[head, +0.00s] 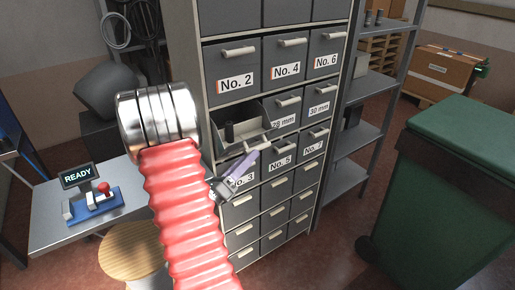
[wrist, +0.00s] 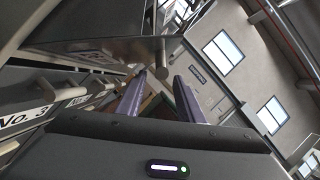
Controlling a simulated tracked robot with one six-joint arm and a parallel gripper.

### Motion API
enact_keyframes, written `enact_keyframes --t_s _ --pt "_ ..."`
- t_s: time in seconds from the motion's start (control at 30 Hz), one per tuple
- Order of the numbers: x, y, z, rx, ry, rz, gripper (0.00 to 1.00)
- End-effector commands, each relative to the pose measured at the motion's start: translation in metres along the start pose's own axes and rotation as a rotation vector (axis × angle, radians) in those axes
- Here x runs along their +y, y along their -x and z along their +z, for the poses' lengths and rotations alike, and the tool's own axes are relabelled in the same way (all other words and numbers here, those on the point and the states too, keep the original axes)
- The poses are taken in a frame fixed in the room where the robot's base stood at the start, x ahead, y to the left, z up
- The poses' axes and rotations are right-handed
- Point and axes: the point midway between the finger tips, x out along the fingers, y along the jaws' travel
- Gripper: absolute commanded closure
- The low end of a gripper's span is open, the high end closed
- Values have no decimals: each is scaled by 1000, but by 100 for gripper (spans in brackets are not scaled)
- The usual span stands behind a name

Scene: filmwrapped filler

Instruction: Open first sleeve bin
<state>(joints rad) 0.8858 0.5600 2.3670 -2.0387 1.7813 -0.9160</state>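The first sleeve bin (head: 240,133) is at the left of the sleeve row in the head view, between No. 2 and No. 3. It is pulled partly out, and dark cylindrical pieces show inside. My gripper (head: 249,160), with purple fingers, is just below and in front of it, before the No. 3 drawer. In the wrist view the two fingers of my gripper (wrist: 168,80) stand apart with nothing between them.
The drawer cabinet (head: 204,75) has closed bins all around, including 30 mm (head: 316,107). A metal shelf (head: 365,90) and a green bin (head: 455,190) stand to the right. A table with a READY display (head: 77,175) and a round wooden stool (head: 133,252) are at left.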

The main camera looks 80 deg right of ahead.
Motion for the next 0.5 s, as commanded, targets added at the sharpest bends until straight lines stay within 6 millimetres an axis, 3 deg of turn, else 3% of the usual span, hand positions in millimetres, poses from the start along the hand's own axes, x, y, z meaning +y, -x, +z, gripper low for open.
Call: enact_keyframes --t_s 0.3,0.5 --pt "-1 -41 0 1 -1 -3 66" --pt "0 -52 0 0 -1 0 66"
